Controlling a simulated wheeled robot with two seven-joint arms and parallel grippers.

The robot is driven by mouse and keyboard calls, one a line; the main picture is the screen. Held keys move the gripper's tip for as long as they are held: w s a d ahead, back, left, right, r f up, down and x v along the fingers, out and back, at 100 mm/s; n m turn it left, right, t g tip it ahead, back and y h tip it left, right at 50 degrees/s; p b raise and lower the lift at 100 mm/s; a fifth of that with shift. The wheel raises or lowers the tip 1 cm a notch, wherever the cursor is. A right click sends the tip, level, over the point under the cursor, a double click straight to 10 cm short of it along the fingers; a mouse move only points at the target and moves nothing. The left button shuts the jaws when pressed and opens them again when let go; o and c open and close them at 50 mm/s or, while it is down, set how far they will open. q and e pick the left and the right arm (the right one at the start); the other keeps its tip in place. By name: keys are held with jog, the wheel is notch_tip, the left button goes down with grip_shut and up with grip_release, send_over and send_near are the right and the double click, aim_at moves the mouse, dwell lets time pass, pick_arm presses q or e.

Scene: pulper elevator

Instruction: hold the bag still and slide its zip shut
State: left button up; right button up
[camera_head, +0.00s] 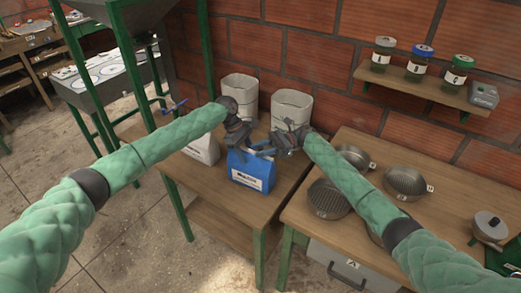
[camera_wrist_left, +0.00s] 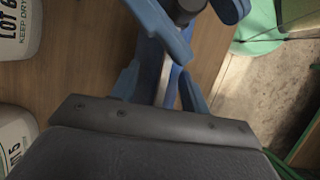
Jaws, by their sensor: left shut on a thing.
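The blue bag (camera_head: 250,172) with a white label stands on the wooden table in the head view. My left gripper (camera_head: 250,149) is at the bag's top edge from the left and is shut on the bag. My right gripper (camera_head: 268,151) is at the top right of the bag, close to my left gripper. The small picture does not show whether its fingers are open. The zip and its slider cannot be made out. In the left wrist view, blue parts (camera_wrist_left: 160,30) show close in front of my gripper's dark body, and the fingertips are not clear.
Two whitish containers (camera_head: 291,107) stand behind the bag, against the brick wall. A white bag (camera_head: 203,148) is at the left, partly behind my left arm. Round metal sieves (camera_head: 403,182) lie on the right table. A shelf (camera_head: 425,90) with jars is on the wall.

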aim_at(269, 157)
grip_shut()
jog(key=shift+s+d, duration=0.45)
jog(key=shift+d, duration=0.35)
jog(key=shift+s+d, duration=0.45)
jog(key=shift+d, duration=0.3)
jog(key=shift+o, duration=1.2)
grip_release()
pick_arm(q)
jog(key=shift+s+f, duration=0.1)
pick_arm(e)
jog(key=v, duration=1.2)
jog(key=shift+a, duration=0.1)
